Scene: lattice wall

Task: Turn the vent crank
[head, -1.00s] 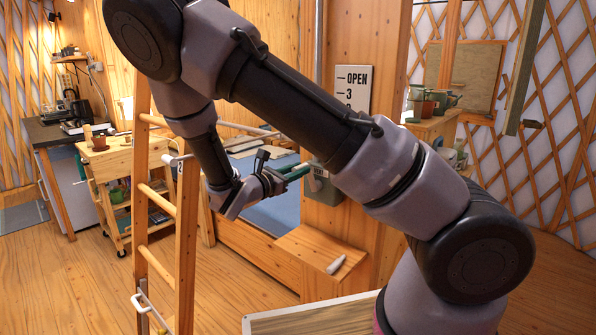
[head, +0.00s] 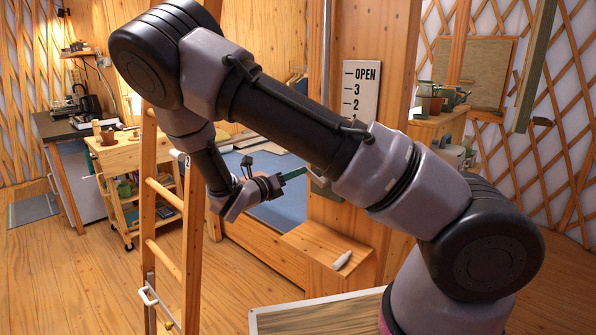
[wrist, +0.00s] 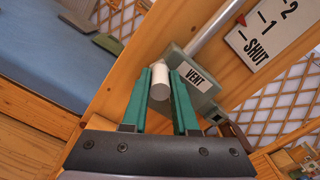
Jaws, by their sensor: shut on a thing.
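The vent crank's box (wrist: 200,95) is grey-green, labelled VENT, and fixed to a wooden post. Its pale cylindrical handle (wrist: 160,82) sits between the green fingers of my gripper (wrist: 162,76) in the wrist view. My gripper is shut on this handle. In the head view my gripper (head: 293,174) reaches to the post from the left, and my arm hides most of the crank. A white scale sign (head: 361,90) on the post reads OPEN, 3, 2 at the top; its lower end (wrist: 268,35) reads 2, 1, SHUT in the wrist view.
A wooden ladder (head: 192,235) stands left of my gripper. A wooden ledge (head: 315,248) with a small pale object (head: 341,260) lies below it. A metal rod (wrist: 213,32) runs up from the box. Open floor (head: 80,285) lies at left.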

